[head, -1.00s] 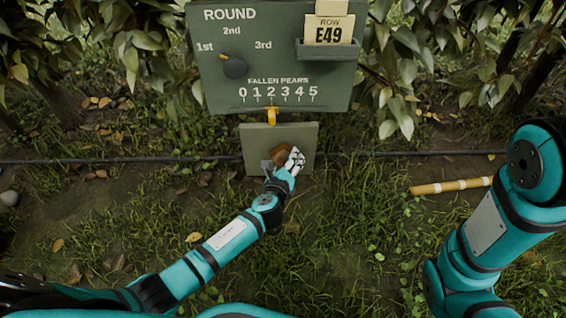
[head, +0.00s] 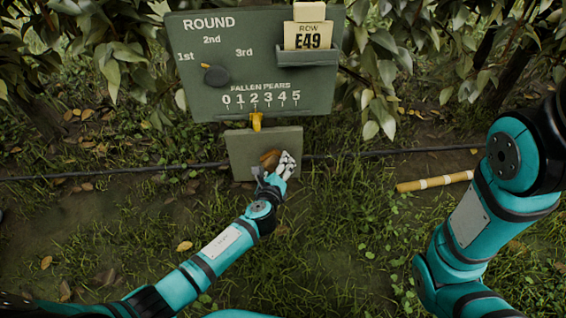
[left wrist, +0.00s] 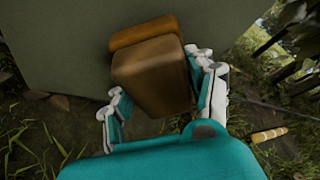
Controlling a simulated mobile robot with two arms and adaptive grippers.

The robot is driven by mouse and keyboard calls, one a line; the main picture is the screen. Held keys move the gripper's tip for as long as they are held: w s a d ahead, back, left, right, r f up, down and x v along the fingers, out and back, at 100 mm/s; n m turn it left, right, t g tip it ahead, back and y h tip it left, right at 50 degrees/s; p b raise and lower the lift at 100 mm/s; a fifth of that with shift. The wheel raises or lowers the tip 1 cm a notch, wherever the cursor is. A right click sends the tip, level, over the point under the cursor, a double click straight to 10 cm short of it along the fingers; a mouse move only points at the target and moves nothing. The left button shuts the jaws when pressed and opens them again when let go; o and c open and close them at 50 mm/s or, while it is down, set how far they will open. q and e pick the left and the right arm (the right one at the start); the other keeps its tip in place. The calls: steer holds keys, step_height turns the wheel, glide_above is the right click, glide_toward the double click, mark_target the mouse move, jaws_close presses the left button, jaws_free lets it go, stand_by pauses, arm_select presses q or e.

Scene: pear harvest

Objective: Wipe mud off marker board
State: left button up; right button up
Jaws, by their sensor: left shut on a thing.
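A plain grey-green board (head: 240,142) hangs below a larger green sign (head: 205,100); it also fills the top of the left wrist view (left wrist: 50,45). My left gripper (head: 274,165) is shut on a brown block (head: 268,158). In the left wrist view the block (left wrist: 150,78) sits between the fingers (left wrist: 162,82), with a lighter orange-brown layer at its far side. The block is in front of the board's lower middle; I cannot tell if it touches. No mud shows clearly on the visible board; the block and gripper hide part of it. My right gripper is out of view.
The sign carries a dark round knob (head: 216,75), a yellow pointer (head: 256,122) and a row card (head: 306,36) in a holder. A dark hose (head: 390,153) runs behind the board. A yellow banded stick (head: 435,182) lies on the grass at right. Leafy branches flank the sign.

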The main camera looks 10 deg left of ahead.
arm_select(q)
steer(key=a, duration=0.2)
steer(key=s+a+p, duration=0.1)
steer(key=a, duration=0.2)
steer(key=shift+s+a, duration=0.15)
steer(key=shift+a, duration=0.05)
stand_by(0.4)
steer(key=s, duration=0.2)
steer(key=s+d, duration=0.1)
steer(key=s+p, duration=0.1)
steer(key=s, duration=0.1)
steer(key=shift+s+d, duration=0.3)
steer(key=shift+s, duration=0.05)
steer(key=shift+s, duration=0.1)
